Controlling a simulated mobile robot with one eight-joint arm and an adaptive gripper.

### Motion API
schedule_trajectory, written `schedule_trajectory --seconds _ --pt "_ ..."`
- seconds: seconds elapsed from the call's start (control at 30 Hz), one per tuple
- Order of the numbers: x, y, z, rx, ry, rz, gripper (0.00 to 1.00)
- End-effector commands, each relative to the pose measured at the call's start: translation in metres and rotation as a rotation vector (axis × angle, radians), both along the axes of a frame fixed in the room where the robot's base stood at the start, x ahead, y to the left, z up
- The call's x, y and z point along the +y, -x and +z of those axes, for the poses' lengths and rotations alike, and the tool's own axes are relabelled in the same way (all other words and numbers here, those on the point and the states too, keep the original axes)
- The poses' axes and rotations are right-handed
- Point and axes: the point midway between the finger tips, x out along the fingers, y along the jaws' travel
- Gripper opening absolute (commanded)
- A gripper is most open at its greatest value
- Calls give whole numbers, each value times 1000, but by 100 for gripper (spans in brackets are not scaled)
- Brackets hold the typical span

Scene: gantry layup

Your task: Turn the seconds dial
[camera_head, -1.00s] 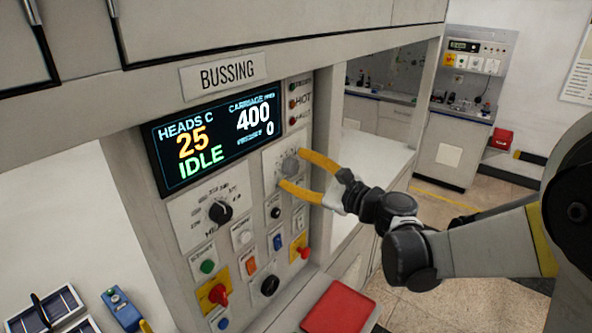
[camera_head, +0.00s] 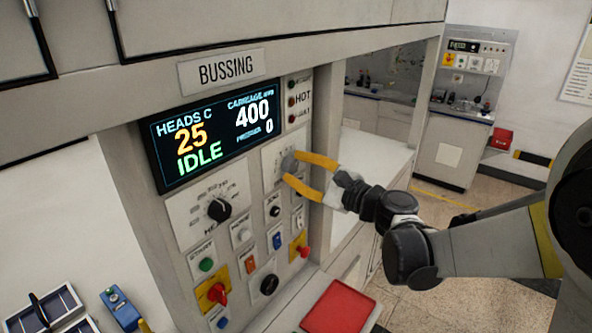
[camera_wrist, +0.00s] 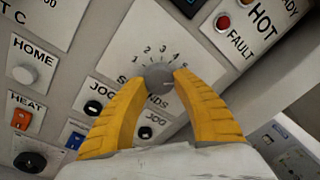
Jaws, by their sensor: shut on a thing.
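The seconds dial (camera_wrist: 158,76) is a small round grey knob on a white plate with numbers and the partly covered word SECONDS. In the head view the dial (camera_head: 289,162) sits right of the display on the BUSSING panel. My gripper (camera_wrist: 158,82) has yellow fingers closed on both sides of the dial. In the head view my gripper (camera_head: 292,168) reaches in from the right. The fingers hide part of the lettering. Which number the dial points to is hard to tell.
The display (camera_head: 215,137) reads 25, IDLE, 400 and 0. A black heat dial (camera_head: 219,210) is to the left. JOG knobs (camera_wrist: 93,108), a HOME knob and a red emergency button (camera_head: 304,251) are close by. A red pad (camera_head: 338,307) lies below.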

Motion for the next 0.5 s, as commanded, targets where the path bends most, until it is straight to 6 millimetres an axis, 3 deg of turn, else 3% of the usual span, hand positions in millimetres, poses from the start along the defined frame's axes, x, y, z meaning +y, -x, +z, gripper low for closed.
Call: schedule_trajectory --seconds 0.5 --pt "0 -1 -1 -369 289 0 3"
